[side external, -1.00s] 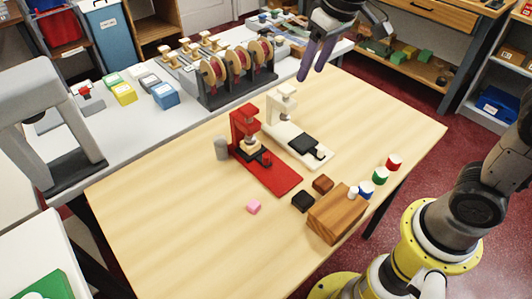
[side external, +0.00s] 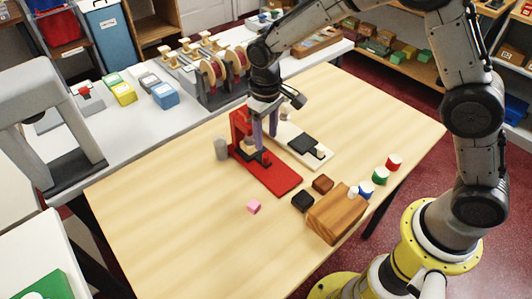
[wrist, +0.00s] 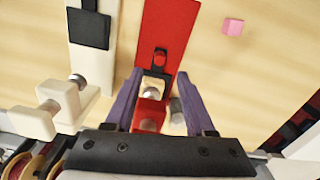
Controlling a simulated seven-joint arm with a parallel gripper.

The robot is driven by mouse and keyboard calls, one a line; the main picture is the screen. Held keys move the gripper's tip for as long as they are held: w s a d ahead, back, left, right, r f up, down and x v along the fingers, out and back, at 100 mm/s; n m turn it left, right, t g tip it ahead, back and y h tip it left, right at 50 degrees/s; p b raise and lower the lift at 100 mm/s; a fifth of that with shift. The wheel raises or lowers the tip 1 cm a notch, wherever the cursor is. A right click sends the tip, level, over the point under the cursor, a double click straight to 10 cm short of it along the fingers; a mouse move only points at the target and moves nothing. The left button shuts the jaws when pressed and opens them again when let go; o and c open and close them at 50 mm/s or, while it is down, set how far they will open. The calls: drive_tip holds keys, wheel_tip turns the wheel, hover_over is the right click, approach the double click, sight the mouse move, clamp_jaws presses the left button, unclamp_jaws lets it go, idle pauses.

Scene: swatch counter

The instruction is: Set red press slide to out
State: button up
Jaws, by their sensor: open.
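The red press (side external: 281,182) stands on the wooden table, with an upright column at its back and a long flat base toward the front. Its dark slide with a small red knob (wrist: 160,56) sits close to the press head, leaving the front of the base bare. My gripper (wrist: 157,102) points down over the press, open, with one purple finger on each side of the press head (wrist: 150,115). The knob lies just ahead of the fingertips in the wrist view, not between them. In the side view my gripper (side external: 264,142) partly hides the head and slide.
A white press (side external: 303,146) stands close on the right; its dark slide plate (wrist: 90,28) shows too. A grey cylinder (side external: 221,149) is just left of the red press. A pink cube (side external: 253,207), a black block (side external: 303,202) and a wooden block (side external: 337,218) lie in front.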

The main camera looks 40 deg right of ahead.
sight(266, 156)
wheel_tip(266, 156, down, 7)
drive_tip(key=shift+f, duration=0.15)
drive_tip(key=shift+c, duration=0.2)
clamp_jaws()
idle(1.4)
